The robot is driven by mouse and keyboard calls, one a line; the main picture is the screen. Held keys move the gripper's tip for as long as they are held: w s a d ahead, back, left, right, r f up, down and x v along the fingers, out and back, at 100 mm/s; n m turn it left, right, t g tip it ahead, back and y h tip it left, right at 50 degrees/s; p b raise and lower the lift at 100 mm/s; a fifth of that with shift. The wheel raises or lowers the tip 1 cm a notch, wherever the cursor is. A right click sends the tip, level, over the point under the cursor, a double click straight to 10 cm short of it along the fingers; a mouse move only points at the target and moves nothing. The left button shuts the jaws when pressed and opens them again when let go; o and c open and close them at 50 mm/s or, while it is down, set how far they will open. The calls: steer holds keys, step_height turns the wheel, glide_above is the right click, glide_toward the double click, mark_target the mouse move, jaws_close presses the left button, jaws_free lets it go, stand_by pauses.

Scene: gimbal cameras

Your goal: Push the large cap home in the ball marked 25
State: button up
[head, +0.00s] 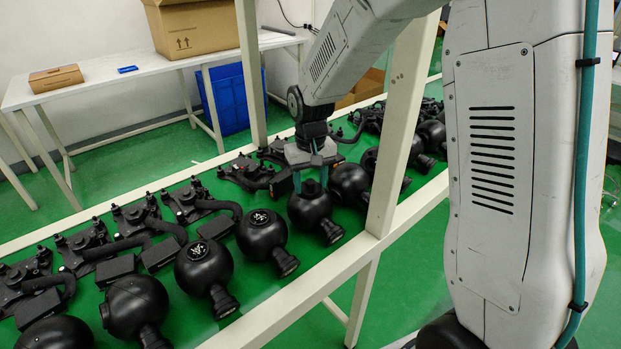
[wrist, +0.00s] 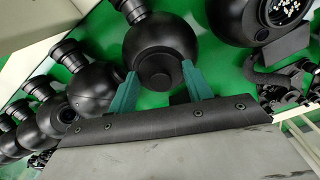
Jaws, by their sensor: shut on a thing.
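My gripper (head: 311,172) points straight down at a black ball (head: 308,212) in the row on the bench. Its teal fingers also show in the wrist view (wrist: 160,84). They are shut on a dark round cap (wrist: 160,74), which shows in the head view as a short black piece (head: 311,187) at the top of the ball. The same ball (wrist: 160,40) fills the upper middle of the wrist view, with its lens barrel to one side. I cannot tell how deep the cap sits. No number 25 is readable.
Neighbouring balls (head: 262,234) and (head: 349,183) stand close on both sides. Black gimbal brackets (head: 187,200) line the far side. A white frame post (head: 403,115) and rail (head: 330,268) stand in front of the bench. A white table (head: 110,73) with boxes is behind.

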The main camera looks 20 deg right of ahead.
mark_target(311, 182)
steer(key=o, duration=1)
step_height(311, 182, up, 8)
steer(key=shift+f, duration=0.15)
steer(key=s+d+r, duration=0.1)
steer(key=s+r, duration=0.3)
steer(key=s, duration=1.1)
steer(key=s+d+r+t, duration=0.1)
steer(key=s+r, duration=0.4)
steer(key=s, duration=0.9)
steer(key=shift+s+d+r, duration=0.2)
steer(key=shift+s+d, duration=0.2)
steer(key=shift+d, duration=0.15)
